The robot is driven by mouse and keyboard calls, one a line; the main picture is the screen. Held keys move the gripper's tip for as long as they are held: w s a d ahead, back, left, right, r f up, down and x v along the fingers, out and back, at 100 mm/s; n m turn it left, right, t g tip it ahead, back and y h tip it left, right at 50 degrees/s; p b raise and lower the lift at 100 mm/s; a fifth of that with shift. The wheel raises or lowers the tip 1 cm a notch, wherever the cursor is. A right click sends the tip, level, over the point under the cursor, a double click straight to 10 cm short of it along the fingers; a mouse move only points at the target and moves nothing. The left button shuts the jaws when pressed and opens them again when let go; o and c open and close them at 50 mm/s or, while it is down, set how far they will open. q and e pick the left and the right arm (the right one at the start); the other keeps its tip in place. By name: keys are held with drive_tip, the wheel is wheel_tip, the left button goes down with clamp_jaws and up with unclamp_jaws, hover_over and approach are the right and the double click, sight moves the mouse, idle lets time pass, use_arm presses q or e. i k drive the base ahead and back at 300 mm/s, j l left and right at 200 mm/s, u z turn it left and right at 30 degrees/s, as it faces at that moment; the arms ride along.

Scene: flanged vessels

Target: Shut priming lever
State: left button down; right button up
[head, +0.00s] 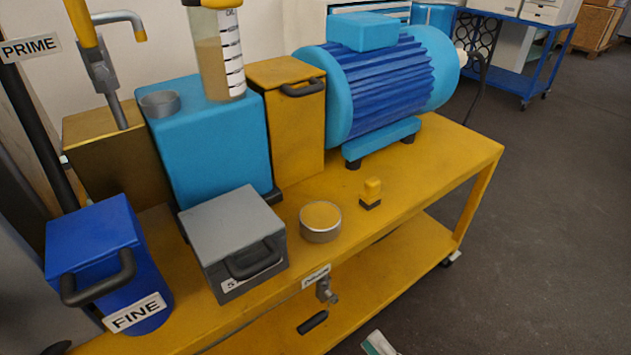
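A white label reading PRIME (30,47) is at the upper left. A long dark bar (35,135) slants down from just below it; its lower end is hidden behind the blue FINE canister. To its right, a yellow handle (82,22) rises out of the top of the picture from a grey metal fork (103,75) on a rod. I cannot tell which of these is the priming lever. No gripper fingers show clearly. A small white and teal piece (378,343) at the bottom edge may belong to my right arm. I see no contact with the bar or handle.
A blue FINE canister (98,255), grey lidded box (232,240), round tin (320,221) and small yellow knob (372,192) crowd the yellow cart (440,165). A blue motor (385,85) stands behind. A valve (325,290) hangs at the front edge. Open floor lies right.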

sight(78, 12)
drive_tip(key=k+l, duration=0.15)
drive_tip(key=l, duration=0.25)
drive_tip(key=k+l, duration=0.15)
drive_tip(key=l, duration=0.25)
drive_tip(key=k+l, duration=0.15)
drive_tip(key=l, duration=0.2)
drive_tip(key=k+l, duration=0.2)
drive_tip(key=l, duration=0.2)
